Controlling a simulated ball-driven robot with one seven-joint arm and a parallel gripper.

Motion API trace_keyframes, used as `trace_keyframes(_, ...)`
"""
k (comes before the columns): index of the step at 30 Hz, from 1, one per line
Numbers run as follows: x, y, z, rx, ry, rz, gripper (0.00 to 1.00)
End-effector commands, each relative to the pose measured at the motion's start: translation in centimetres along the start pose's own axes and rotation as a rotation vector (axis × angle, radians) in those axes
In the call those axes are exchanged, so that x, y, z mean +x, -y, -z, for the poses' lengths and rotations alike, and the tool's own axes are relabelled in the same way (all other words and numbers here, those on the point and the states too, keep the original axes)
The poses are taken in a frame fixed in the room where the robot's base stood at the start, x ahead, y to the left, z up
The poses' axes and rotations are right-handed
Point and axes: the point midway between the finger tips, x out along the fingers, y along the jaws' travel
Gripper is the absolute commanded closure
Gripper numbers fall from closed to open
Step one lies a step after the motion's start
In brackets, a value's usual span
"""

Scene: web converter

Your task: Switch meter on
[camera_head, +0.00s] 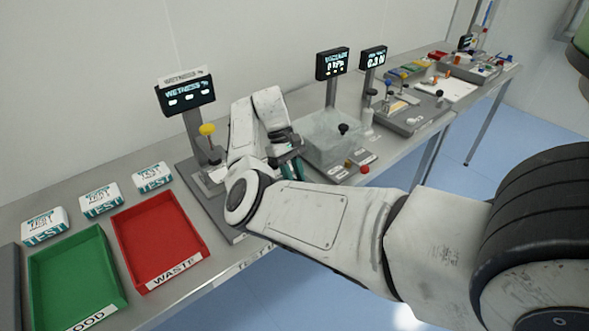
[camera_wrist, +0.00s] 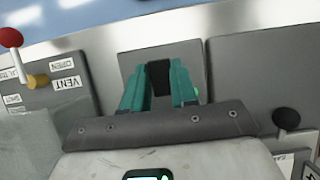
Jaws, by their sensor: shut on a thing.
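A wetness meter with a dark display (camera_head: 186,96) stands on a post at the back left of the bench, and its screen shows dashes. Its grey base (camera_head: 212,202) is partly hidden by my arm. In the head view my gripper (camera_head: 293,166) is low over the bench, right of the meter, with its teal fingers partly hidden by the arm. In the wrist view my gripper (camera_wrist: 158,88) has its teal fingers shut on a black block-like part (camera_wrist: 158,74) in front of a grey panel. I cannot tell which device the black part belongs to.
A clear box (camera_head: 334,135) and more displays (camera_head: 332,63) stand right of my gripper. A red knob (camera_wrist: 11,37) and a black knob (camera_wrist: 286,119) flank it. Red (camera_head: 199,250) and green (camera_head: 119,296) trays and several test packs (camera_head: 101,199) lie left.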

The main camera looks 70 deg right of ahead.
Motion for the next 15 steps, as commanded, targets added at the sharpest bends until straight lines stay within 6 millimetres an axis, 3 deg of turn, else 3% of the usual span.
trace_keyframes(10, -0.2, 0.05, 0.09, 0.0, 0.002, -0.003, 1.0)
trace_keyframes(11, -0.2, 0.05, 0.09, 0.0, 0.002, -0.003, 0.71)
trace_keyframes(15, -0.15, 0.04, 0.06, 0.0, 0.003, -0.002, 0.57)
